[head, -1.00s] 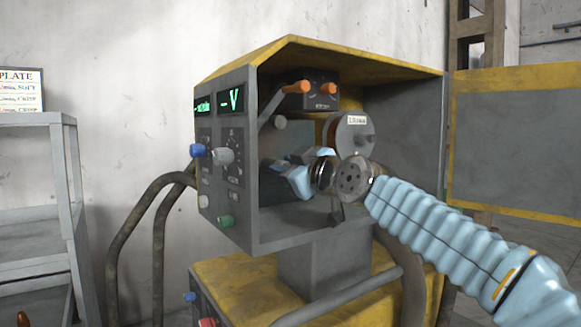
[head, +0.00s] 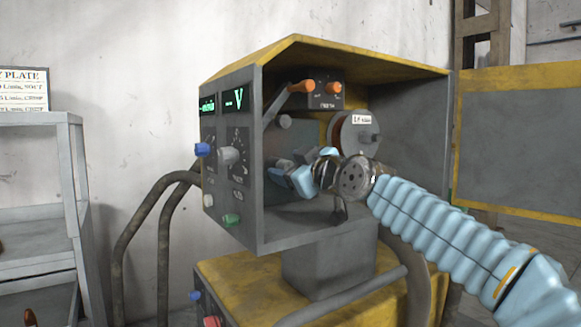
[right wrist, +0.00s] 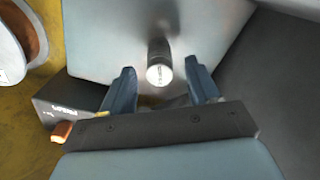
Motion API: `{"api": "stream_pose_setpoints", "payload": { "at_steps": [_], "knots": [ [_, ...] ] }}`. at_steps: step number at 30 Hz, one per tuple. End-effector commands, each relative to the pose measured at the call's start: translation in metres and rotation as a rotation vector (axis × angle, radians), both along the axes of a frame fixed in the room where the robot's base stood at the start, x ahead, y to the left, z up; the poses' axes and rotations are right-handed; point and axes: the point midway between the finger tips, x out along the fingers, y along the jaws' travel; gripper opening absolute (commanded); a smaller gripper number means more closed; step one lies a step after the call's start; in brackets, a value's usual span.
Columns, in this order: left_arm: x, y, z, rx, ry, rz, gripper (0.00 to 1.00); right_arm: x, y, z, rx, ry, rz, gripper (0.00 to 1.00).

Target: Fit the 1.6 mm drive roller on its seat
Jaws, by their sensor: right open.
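The grey cabinet (head: 400,125) with yellow edges stands open in the head view. My right gripper (head: 287,167) reaches into it from the right, its fingers toward the inner side of the left panel. In the right wrist view a short dark cylinder with a pale, lettered end face (right wrist: 160,74) stands out from a grey plate (right wrist: 105,35). The two blue fingers of the right gripper (right wrist: 160,68) are apart, one on each side of it, with gaps. It may be the drive roller or its seat; the lettering is unreadable. My left gripper is not in view.
An orange-tipped lever (head: 300,86) and a grey stub (head: 285,122) are above the gripper. A grey shelf (head: 35,190) stands at left.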

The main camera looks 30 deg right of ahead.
Motion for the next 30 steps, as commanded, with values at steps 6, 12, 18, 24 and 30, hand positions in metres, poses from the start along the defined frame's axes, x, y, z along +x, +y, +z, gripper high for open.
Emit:
{"api": "stream_pose_setpoints", "payload": {
  "at_steps": [6,12,18,24,30],
  "knots": [
    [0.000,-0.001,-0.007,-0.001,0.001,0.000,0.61,-0.023,-0.002,0.000,-0.001,-0.005,-0.001,0.61],
    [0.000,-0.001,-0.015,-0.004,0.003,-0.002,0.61,-0.072,-0.005,-0.001,-0.001,-0.004,-0.001,0.61],
    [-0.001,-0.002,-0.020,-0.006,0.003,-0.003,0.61,-0.115,-0.009,-0.001,-0.001,-0.004,0.000,0.61],
    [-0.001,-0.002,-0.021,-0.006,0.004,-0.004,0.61,-0.136,-0.010,0.000,0.000,-0.001,0.000,0.61],
    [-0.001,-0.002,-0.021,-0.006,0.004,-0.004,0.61,-0.138,-0.010,-0.001,0.000,0.000,0.000,0.61]
  ]
}}
